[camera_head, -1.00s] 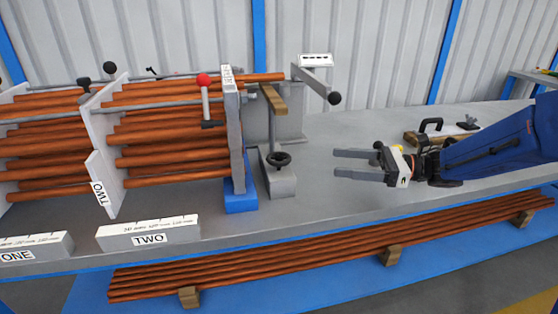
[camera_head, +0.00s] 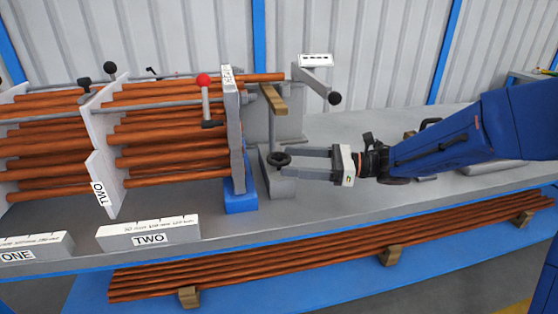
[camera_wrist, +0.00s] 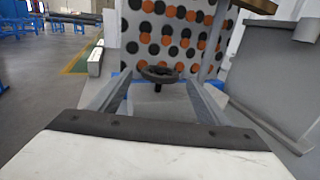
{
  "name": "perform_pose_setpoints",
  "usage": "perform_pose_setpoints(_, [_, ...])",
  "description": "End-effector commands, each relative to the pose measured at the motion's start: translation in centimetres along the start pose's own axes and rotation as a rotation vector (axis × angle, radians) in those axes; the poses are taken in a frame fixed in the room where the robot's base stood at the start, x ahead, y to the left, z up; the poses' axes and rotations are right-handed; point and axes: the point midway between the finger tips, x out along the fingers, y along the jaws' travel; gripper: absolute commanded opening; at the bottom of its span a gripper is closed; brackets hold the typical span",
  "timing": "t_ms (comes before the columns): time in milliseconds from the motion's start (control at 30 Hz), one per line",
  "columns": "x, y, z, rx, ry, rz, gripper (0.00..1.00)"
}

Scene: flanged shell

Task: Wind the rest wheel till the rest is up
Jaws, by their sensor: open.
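The rest wheel, a small black handwheel (camera_head: 279,159), sits on a grey block (camera_head: 278,184) at the right end of the tube bundle. The rest, a wooden bar on a grey bracket (camera_head: 272,100), stands above and behind it. My gripper (camera_head: 282,161) is open and level, its two fingers pointing left with their tips at the wheel. In the wrist view the wheel (camera_wrist: 160,73) shows between and just beyond the finger tips (camera_wrist: 157,82). I cannot tell whether the fingers touch the wheel.
Copper tubes (camera_head: 165,140) fill the rack to the left, behind a grey flange plate (camera_head: 236,135) on a blue foot. A red-knobbed lever (camera_head: 204,90) stands there. Signs marked TWO and ONE stand in front.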

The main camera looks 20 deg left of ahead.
Motion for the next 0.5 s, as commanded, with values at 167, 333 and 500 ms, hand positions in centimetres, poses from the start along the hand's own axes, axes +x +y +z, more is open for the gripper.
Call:
perform_pose_setpoints(167, [2.6,0.1,0.0,0.0,0.0,0.003,0.7])
perform_pose_setpoints(333, [4.0,0.0,0.0,0.0,0.0,0.001,0.7])
perform_pose_setpoints(500, [4.4,0.0,0.0,0.0,0.0,0.0,0.7])
